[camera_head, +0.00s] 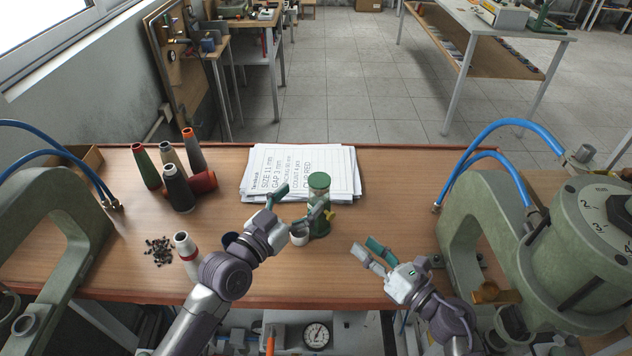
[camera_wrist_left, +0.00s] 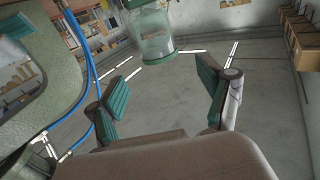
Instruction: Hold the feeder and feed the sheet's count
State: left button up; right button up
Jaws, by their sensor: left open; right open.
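A small white cup (camera_head: 299,239) sits at the feeder's base. My left gripper (camera_head: 299,202) is open and empty, just left of the feeder; its fingers also show in the left wrist view (camera_wrist_left: 163,88). My right gripper (camera_head: 364,246) is open and empty, right of the feeder.
Several cone spools (camera_head: 178,187) stand at the left. Green presses (camera_head: 465,220) with blue hoses flank the bench.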

aim_at(313, 186)
pick_arm(q)
jog(key=x, duration=0.7)
jog(key=shift+w+d, duration=0.15)
jog(key=shift+w, duration=0.05)
jog(key=c, duration=1.3)
jog(key=shift+c, duration=0.7)
pick_arm(e)
jog(key=shift+c, duration=0.6)
jog(key=shift+s+d+n, duration=0.1)
jog(key=shift+n, duration=0.5)
jog(key=c, duration=0.5)
jog(key=shift+s+n, duration=0.1)
jog(key=shift+n, duration=0.6)
grip_shut()
jog(key=shift+s+d+n, duration=0.15)
jog(key=shift+d+n, duration=0.05)
jog(key=shift+n, duration=1)
